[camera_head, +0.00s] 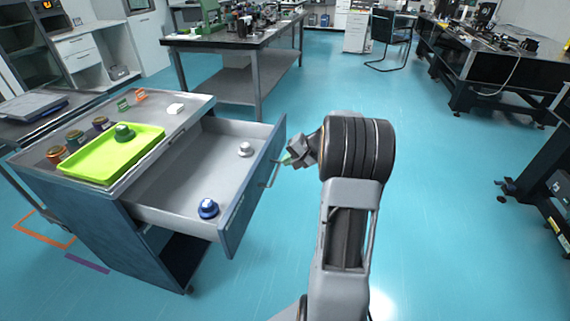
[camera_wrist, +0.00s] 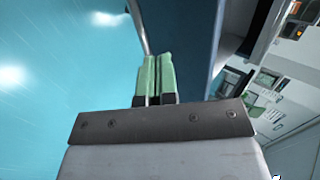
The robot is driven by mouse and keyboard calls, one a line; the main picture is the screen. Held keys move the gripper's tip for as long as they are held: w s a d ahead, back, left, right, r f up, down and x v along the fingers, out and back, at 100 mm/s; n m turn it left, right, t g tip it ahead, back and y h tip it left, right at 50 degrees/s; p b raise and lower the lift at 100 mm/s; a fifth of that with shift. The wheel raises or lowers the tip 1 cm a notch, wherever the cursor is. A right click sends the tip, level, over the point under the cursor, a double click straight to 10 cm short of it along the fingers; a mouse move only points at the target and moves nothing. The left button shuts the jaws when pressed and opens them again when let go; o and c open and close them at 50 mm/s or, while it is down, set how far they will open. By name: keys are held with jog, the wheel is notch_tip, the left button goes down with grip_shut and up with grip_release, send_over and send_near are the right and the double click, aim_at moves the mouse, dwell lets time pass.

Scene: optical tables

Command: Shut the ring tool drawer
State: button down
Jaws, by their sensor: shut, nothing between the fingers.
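The drawer (camera_head: 186,183) stands pulled out of the blue-grey cabinet. Its blue front panel (camera_head: 236,215) faces right, with a thin bar handle on the outside. Inside lie a blue ring-like piece (camera_head: 208,208) and a grey-white one (camera_head: 245,149). My gripper (camera_head: 286,159) is at the outer side of the drawer front, close to the handle. In the wrist view, its green fingers (camera_wrist: 155,78) are together and empty, beside the handle bar (camera_wrist: 138,28) and the dark blue panel (camera_wrist: 188,40). I cannot tell whether they touch the handle.
A lime-green tray (camera_head: 152,134) holding a green piece sits on the cabinet top, with several small coloured pieces and a white block (camera_head: 175,109) around it. The blue floor right of the drawer is open. A dark-topped workbench (camera_head: 232,42) stands behind.

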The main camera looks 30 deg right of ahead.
aim_at(266, 171)
jog(key=x, duration=0.7)
jog(key=shift+w+a+f+b, duration=0.1)
jog(key=shift+a+b, duration=0.1)
jog(key=shift+b, duration=0.15)
